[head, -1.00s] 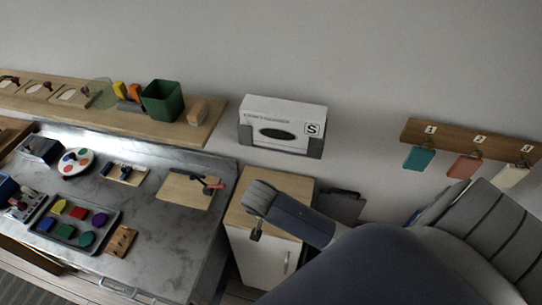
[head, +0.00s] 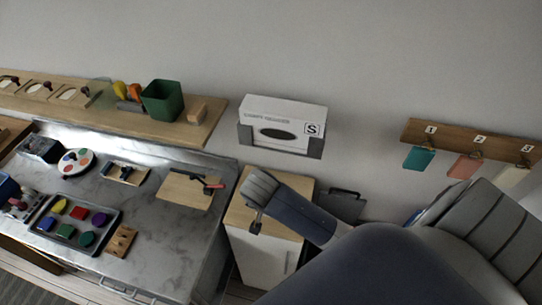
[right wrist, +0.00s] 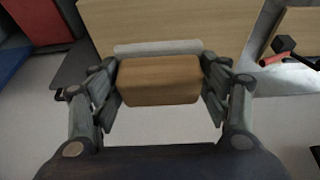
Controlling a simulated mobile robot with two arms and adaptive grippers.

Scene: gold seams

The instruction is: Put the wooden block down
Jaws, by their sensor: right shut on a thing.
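In the right wrist view, the wooden block (right wrist: 158,80) sits between the fingers of my right gripper (right wrist: 160,85), which is shut on it. A wooden top (right wrist: 180,22) shows just beyond the block; I cannot tell whether they touch. In the head view, my right gripper (head: 256,222) hangs over the small white cabinet with a wooden top (head: 297,187). The held block is not clearly visible there. My left gripper is not in view.
A white box (head: 283,118) is mounted on the wall.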

